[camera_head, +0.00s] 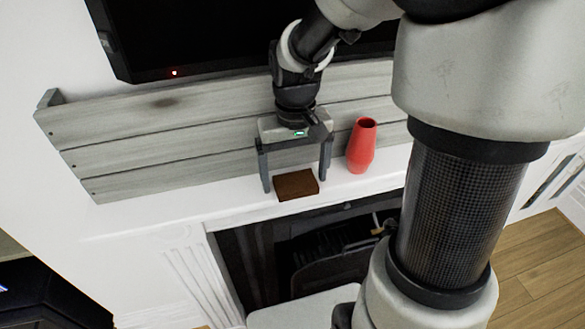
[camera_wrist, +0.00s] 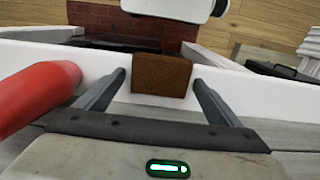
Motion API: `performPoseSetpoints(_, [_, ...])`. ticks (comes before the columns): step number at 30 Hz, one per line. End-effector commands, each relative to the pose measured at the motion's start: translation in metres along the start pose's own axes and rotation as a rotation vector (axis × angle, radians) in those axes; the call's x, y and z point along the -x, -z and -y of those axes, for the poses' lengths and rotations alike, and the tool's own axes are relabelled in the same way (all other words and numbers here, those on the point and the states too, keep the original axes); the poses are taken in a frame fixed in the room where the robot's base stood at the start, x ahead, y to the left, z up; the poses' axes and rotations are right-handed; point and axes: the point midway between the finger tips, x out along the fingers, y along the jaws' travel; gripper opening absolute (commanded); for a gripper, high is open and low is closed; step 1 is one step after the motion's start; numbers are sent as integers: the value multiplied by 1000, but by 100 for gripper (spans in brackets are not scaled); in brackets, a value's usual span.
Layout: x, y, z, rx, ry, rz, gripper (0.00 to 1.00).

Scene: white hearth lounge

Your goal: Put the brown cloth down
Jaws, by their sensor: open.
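The brown cloth (camera_head: 296,185) is a small folded square lying on the white mantel shelf (camera_head: 226,206), close to its front edge. My gripper (camera_head: 296,180) is open above the shelf, with one finger on each side of the cloth. In the wrist view the cloth (camera_wrist: 162,75) lies between and beyond the two open fingertips (camera_wrist: 158,84), with a gap on each side. The fingers do not grip it.
A red vase (camera_head: 361,146) stands on the shelf just right of my gripper. A grey plank panel (camera_head: 170,140) and a black screen (camera_head: 200,35) are behind. The fireplace opening (camera_head: 300,250) is below. The shelf left of the cloth is clear.

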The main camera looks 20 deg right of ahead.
Motion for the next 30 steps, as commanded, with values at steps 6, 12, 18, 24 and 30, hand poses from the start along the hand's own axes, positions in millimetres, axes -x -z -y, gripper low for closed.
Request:
performPoseSetpoints(6, [28,2,0,0,0,-7,89])
performPoseSetpoints(12, [72,2,0,-1,0,-7,89])
performPoseSetpoints(18, [107,1,0,0,0,-3,89])
performPoseSetpoints(24, [124,-2,0,1,-2,-10,89])
performPoseSetpoints(30, [144,-36,1,1,-24,-138,89])
